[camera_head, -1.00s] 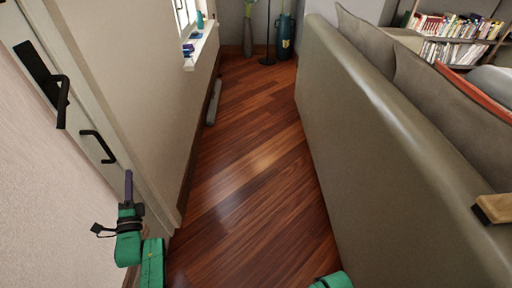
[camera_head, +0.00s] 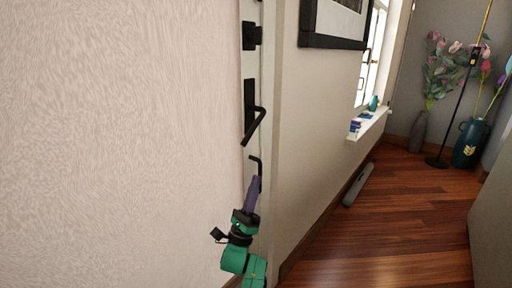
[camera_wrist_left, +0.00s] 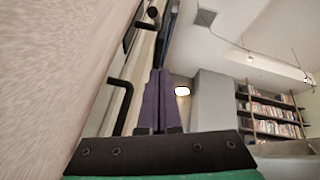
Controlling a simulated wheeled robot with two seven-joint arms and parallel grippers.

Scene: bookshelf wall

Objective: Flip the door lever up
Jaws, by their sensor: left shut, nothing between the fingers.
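The black door lever (camera_head: 256,124) sits on a tall dark plate on the door edge in the head view. It slants down from its pivot. A second bent black handle (camera_head: 259,168) is just below it; a bent black handle also shows in the left wrist view (camera_wrist_left: 123,98), left of the fingers. My left gripper (camera_head: 256,180) has purple fingers pointing up, below the lever and close to the lower handle; I cannot tell whether they touch. Its fingers are shut and empty in the left wrist view (camera_wrist_left: 157,75). My right gripper is not in view.
A black lock block (camera_head: 252,36) is above the lever. A framed picture (camera_head: 335,42) and a window sill (camera_head: 369,124) are on the wall to the right. Wood floor (camera_head: 360,235) is open at lower right. A grey bar (camera_head: 357,185) lies along the wall.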

